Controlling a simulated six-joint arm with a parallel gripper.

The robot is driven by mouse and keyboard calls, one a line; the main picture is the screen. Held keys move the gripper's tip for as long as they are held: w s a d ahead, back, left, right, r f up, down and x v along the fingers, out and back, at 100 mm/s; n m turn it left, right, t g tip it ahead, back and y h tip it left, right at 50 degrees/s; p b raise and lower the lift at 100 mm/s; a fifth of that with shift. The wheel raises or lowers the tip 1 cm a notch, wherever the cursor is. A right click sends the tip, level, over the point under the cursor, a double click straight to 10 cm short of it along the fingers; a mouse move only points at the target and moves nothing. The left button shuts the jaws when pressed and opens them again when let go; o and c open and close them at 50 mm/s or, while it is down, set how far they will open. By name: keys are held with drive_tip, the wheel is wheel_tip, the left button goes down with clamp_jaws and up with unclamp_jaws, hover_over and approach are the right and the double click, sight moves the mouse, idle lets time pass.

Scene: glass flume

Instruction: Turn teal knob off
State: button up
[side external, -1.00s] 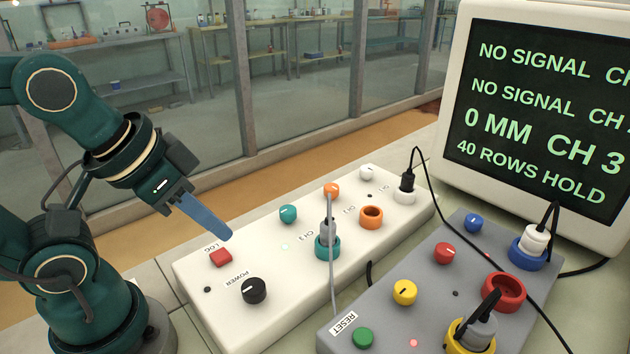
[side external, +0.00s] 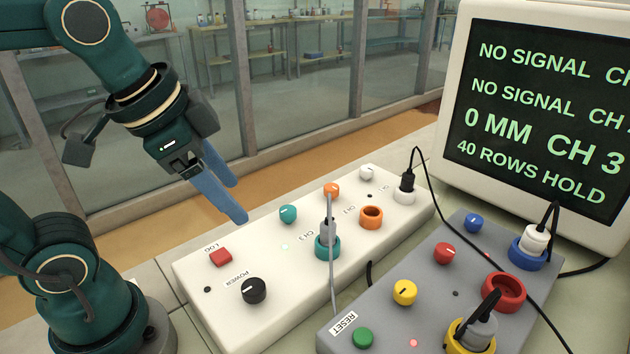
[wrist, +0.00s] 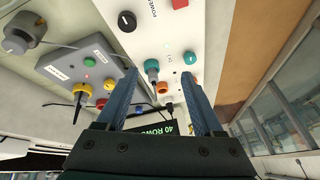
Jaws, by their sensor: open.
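The teal knob (side external: 288,214) sits on the white panel, near the CH 3 label and above and left of the teal socket (side external: 327,246), which holds a grey plug (side external: 327,231). The knob has a pale pointer mark. A small pale cyan light shows beside it. My gripper (side external: 236,201) is open and empty, above the panel's far left edge, left of the teal knob and apart from it. In the wrist view the teal knob (wrist: 190,58) shows close to the tip of the right blue finger.
The white panel (side external: 215,305) also bears a red button (side external: 221,257), black knob (side external: 254,290), orange knob (side external: 331,190) and white knob (side external: 366,172). A grey panel (side external: 385,315) with plugs and cables lies in front. A monitor (side external: 540,110) reads "0 MM CH 3".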

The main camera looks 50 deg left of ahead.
drive_tip(key=w+a+r+m+g, duration=0.1)
drive_tip(key=w+a+m, duration=0.15)
drive_tip(key=w, duration=0.25)
drive_tip(key=m+g, duration=0.2)
drive_tip(key=g, duration=0.2)
hover_over(288, 209)
drive_tip(key=f, duration=0.6)
drive_tip(key=shift+d+f, duration=0.2)
drive_tip(key=shift+d, duration=0.1)
drive_tip(key=f, duration=0.5)
drive_tip(key=shift+a+f, duration=0.3)
drive_tip(key=shift+f, duration=0.8)
clamp_jaws()
